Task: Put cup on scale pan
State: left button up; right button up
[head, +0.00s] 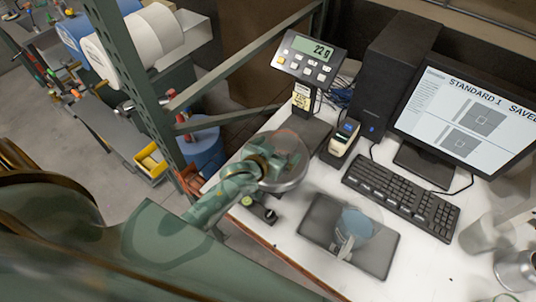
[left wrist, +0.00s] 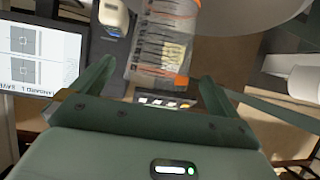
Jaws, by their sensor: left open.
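The clear cup (left wrist: 163,40) with dark markings, orange patches and a pale label shows between the fingers of my left gripper (left wrist: 156,78) in the left wrist view. My left gripper (head: 272,160) is open, its fingers spread either side of the cup. In the head view the cup (head: 292,141) shows faintly over the round metal scale pan (head: 290,184), partly hidden by my gripper. The scale display (head: 312,50) reads 22 g. The pan's grey underside or rim (left wrist: 245,12) fills the top of the left wrist view. My right gripper is not in view.
A dark mat (head: 318,215) holds a translucent bluish item (head: 357,222). A small label device (head: 343,138) stands right of the pan, with the keyboard (head: 400,197) and monitor (head: 463,110) beyond. A green rack post (head: 132,80) rises left of the table.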

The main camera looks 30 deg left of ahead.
pick_arm(q)
jog(key=v, duration=0.7)
jog(key=shift+s+r, duration=0.15)
jog(key=shift+s, duration=0.2)
dwell(1.5)
